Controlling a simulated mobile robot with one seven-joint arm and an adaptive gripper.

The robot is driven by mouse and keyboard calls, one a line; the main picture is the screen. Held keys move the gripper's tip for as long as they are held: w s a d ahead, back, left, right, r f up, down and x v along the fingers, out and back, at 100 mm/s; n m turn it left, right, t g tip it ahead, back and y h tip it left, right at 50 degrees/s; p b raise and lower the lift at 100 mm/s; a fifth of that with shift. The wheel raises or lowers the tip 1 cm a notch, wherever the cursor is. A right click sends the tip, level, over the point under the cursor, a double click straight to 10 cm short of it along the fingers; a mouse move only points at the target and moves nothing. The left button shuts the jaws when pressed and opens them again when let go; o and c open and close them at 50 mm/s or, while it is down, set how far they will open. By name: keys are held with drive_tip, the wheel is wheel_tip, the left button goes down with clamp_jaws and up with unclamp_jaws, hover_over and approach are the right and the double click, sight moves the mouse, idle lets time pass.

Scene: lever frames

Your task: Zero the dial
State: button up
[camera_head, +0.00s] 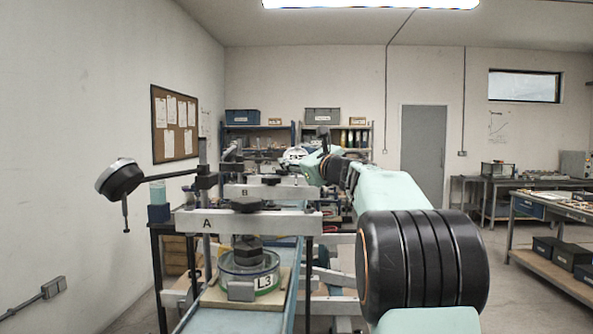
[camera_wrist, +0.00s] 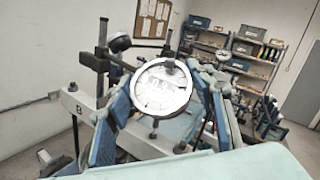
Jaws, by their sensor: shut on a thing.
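A round dial gauge (camera_wrist: 161,90) with a pale face and silver rim is in the middle of the wrist view. Glare washes out the face, so I cannot read the needle. My gripper (camera_wrist: 166,85) has its blue-padded fingers on either side of the dial and is shut on its rim. The dial is held beside a dark post (camera_wrist: 102,45) on the frame marked B (camera_wrist: 75,110). In the head view my gripper (camera_head: 312,160) is far off beyond my arm, by a small pale dial (camera_head: 296,154); the contact is too small to see there.
Near left, frame A (camera_head: 190,221) carries another dial gauge (camera_head: 120,178) on a side rod. Below it is a round glass vessel labelled L3 (camera_head: 262,282) on a wooden board. Shelves (camera_head: 350,130) stand at the back. Workbenches (camera_head: 550,210) are at right, with open floor before them.

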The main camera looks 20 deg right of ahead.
drive_tip(key=m+b, duration=0.1)
drive_tip(key=h+b, duration=0.1)
drive_tip(key=b, duration=0.1)
drive_tip(key=shift+f+m+t+h, duration=0.25)
drive_tip(key=shift+m+t+h, duration=0.05)
drive_tip(key=shift+m, duration=0.1)
drive_tip(key=shift+a+r+m+h+b, duration=0.1)
drive_tip(key=shift+r+m+h+b, duration=0.05)
drive_tip(key=shift+m+h+b, duration=0.75)
drive_tip(key=shift+r, duration=0.15)
drive_tip(key=o, duration=1.2)
drive_tip(key=shift+s, duration=0.1)
drive_tip(key=s+f, duration=0.1)
drive_tip(key=s, duration=0.6)
drive_tip(key=shift+s, duration=0.15)
drive_tip(key=shift+f, duration=0.1)
